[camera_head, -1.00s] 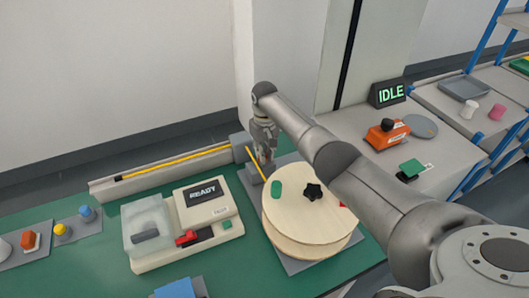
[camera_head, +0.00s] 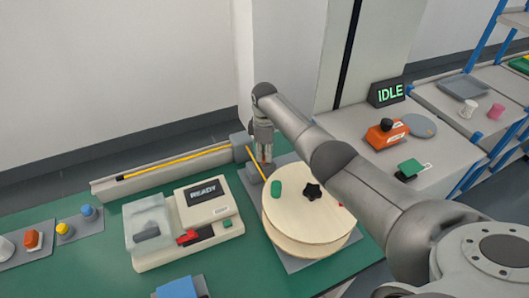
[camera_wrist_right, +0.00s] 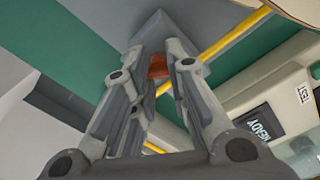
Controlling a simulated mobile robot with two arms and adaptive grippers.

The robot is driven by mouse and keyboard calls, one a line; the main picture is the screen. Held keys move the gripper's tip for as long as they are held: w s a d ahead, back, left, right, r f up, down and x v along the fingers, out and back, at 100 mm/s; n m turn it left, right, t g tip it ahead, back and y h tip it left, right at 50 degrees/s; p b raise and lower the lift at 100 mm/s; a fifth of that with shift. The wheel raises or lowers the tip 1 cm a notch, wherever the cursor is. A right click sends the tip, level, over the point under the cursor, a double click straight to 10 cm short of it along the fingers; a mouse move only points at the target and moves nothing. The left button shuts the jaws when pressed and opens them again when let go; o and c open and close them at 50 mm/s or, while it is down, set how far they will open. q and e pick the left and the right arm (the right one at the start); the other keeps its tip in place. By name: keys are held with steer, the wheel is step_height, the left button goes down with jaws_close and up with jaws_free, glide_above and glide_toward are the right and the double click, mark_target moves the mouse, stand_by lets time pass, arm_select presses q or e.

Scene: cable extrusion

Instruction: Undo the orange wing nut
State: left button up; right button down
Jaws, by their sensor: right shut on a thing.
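The orange wing nut (camera_wrist_right: 158,68) shows in the right wrist view between the fingertips of my right gripper (camera_wrist_right: 157,75). The gripper is shut on it, with a finger on each side. Beyond the nut is a grey block (camera_wrist_right: 160,28). In the head view, my right gripper (camera_head: 264,158) points down at the grey fixture at the end of the long rail (camera_head: 165,172), and the nut is mostly hidden there. My left gripper is not in view.
A yellow cable (camera_head: 190,161) runs along the rail and past the fixture. A wooden spool (camera_head: 297,216) with a black star knob (camera_head: 313,191) stands close at the right. A machine with a display (camera_head: 207,190) stands at the front left on the green table.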

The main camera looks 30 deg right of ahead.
steer(key=n, duration=0.6)
steer(key=shift+n, duration=0.4)
stand_by(0.3)
steer(key=c, duration=0.7)
jaws_free()
step_height(320, 180, up, 12)
stand_by(0.7)
